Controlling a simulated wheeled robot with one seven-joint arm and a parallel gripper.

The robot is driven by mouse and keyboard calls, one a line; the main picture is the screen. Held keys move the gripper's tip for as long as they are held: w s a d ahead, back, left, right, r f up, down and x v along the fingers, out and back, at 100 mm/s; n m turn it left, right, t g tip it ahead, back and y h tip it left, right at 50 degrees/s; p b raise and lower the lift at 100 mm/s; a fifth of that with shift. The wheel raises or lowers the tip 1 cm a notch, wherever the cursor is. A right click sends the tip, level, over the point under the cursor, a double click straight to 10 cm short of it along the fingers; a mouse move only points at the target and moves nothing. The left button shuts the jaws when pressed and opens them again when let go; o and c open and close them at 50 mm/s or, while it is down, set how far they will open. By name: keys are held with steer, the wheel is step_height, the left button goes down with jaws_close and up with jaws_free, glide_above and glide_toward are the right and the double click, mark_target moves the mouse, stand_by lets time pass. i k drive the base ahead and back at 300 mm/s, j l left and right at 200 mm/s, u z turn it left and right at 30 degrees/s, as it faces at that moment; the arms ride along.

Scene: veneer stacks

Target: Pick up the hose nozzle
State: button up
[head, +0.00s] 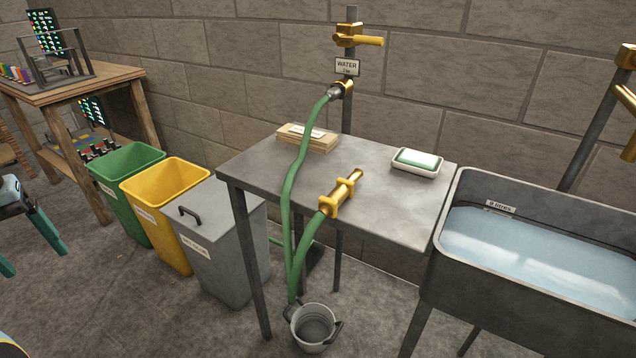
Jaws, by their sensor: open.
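The hose nozzle (341,194) is brass, with a cylindrical body and a thinner tip. It lies slanted on the grey metal table (395,210), close to the front edge, with its tip pointing up and right. A green hose (305,250) runs from its lower end over the table edge down towards the floor, then back up to the wall tap. My gripper (35,263) is at the far left edge, partly cut off, with its teal fingers spread and nothing between them. It is well apart from the nozzle.
On the table are a wooden block stack (308,137) and a soap dish (416,163). A water-filled sink (440,262) stands right. Green (125,190), yellow (160,215) and grey bins (222,240) stand left. A bucket (313,325) is on the floor in front.

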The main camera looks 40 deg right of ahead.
mark_target(329, 205)
steer(key=k+l+u, duration=0.3)
steer(key=k, duration=0.25)
steer(key=k+l+u, duration=0.1)
steer(key=k+u, duration=0.2)
steer(key=k, duration=0.25)
